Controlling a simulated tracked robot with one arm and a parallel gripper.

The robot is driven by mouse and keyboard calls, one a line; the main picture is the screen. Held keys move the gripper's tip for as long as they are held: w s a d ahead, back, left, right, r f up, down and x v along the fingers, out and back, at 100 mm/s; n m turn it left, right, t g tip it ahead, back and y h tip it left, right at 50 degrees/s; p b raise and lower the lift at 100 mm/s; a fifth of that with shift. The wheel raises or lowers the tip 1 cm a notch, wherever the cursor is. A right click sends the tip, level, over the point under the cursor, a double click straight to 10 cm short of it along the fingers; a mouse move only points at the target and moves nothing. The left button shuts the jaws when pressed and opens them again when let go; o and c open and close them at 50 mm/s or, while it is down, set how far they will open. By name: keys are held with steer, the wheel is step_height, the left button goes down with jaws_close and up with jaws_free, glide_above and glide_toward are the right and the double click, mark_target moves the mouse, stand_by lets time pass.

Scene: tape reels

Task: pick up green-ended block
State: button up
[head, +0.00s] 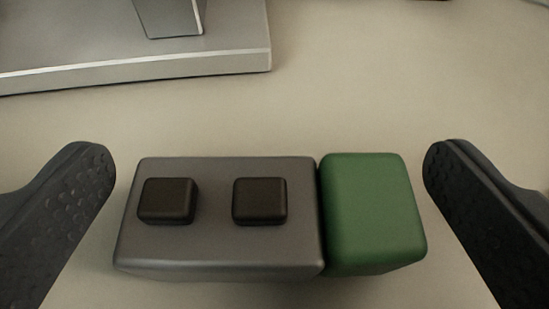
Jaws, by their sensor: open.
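The green-ended block (222,240) lies on the pale surface in the lower middle of the head view. Its body is dark grey with two raised black square studs on top, and its right end is a green rounded piece (372,212). My gripper (268,165) is open, with one black textured finger to the left of the block and one to the right of the green end. A gap shows between each fingertip and the block. The lower parts of both fingers run out of the frame.
A grey metal base (235,50) with an upright post (170,15) stands at the upper left, beyond the block. A dark thing is cut off at the top right edge. The pale surface (400,80) between is clear.

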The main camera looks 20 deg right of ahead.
mark_target(265, 239)
steer(key=shift+c, duration=0.3)
steer(key=shift+r, duration=0.1)
steer(key=c, duration=1.1)
steer(key=shift+r+p, duration=0.35)
steer(key=shift+r, duration=1.35)
steer(key=shift+s+a+r, duration=0.1)
steer(key=shift+r, duration=0.1)
steer(key=s+a+b, duration=0.1)
steer(key=s, duration=0.4)
steer(key=s+a+b, duration=0.2)
steer(key=s, duration=0.3)
steer(key=s+a+r+b, duration=0.1)
steer(key=s, duration=0.4)
steer(key=shift+a+r+b, duration=0.1)
steer(key=shift+a+b, duration=0.1)
steer(key=shift+b, duration=0.2)
